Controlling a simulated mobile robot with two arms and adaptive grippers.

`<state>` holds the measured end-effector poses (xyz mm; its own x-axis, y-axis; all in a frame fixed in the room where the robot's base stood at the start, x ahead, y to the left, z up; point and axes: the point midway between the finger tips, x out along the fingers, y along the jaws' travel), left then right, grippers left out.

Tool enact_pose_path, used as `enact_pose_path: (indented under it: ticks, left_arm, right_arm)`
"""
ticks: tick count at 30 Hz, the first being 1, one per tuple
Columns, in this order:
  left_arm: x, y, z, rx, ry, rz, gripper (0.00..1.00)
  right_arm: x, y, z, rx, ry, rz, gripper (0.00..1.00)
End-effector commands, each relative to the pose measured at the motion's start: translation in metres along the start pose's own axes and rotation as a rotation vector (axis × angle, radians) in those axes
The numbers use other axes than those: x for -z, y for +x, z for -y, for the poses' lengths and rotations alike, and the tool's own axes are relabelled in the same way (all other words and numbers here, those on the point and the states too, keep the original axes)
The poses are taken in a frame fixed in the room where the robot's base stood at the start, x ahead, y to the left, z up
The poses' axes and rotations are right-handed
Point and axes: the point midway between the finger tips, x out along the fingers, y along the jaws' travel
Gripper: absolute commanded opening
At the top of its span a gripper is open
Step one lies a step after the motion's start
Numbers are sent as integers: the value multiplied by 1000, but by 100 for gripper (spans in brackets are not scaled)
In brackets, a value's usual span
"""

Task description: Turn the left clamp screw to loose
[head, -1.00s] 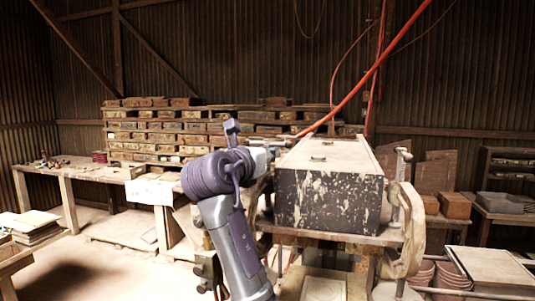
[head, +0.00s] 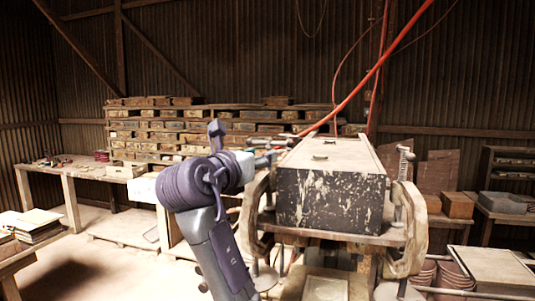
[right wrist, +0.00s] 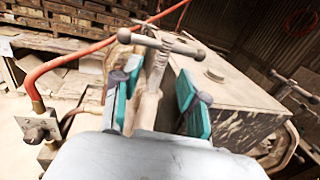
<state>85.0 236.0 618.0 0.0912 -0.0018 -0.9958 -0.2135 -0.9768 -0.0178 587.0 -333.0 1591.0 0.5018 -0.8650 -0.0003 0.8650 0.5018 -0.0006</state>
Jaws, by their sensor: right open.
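The left clamp screw (right wrist: 158,62) has a T-shaped crossbar handle on top of its shaft in the right wrist view. My right gripper (right wrist: 158,80) is open, with a teal-lined finger on each side of the shaft, below the crossbar. A gap shows between the fingers and the shaft. In the head view my right gripper (head: 268,155) is at the left side of the dark, speckled press box (head: 330,200). The left clamp's curved frame (head: 252,208) shows below it; its screw is hard to make out there. My left gripper is not in view.
A right clamp (head: 410,230) with an upright screw stands at the box's right side. A red hose (head: 360,85) slants above the box; it also runs left of the gripper in the wrist view (right wrist: 60,62). Shelves of tiles (head: 165,130) stand behind.

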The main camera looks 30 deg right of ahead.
Motion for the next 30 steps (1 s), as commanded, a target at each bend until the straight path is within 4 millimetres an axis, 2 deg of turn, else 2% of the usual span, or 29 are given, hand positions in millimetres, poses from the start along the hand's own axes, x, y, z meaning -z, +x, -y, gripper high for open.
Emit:
enact_pose_path:
  ticks: [1,6,12,30]
  left_arm:
    - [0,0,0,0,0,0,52]
    - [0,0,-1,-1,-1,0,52]
    - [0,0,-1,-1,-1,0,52]
    - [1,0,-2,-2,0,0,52]
  right_arm:
    - [0,-12,0,-5,2,0,43]
    - [0,-44,0,-3,2,0,43]
    - [0,-64,0,-1,1,0,43]
    - [0,-67,0,0,1,0,43]
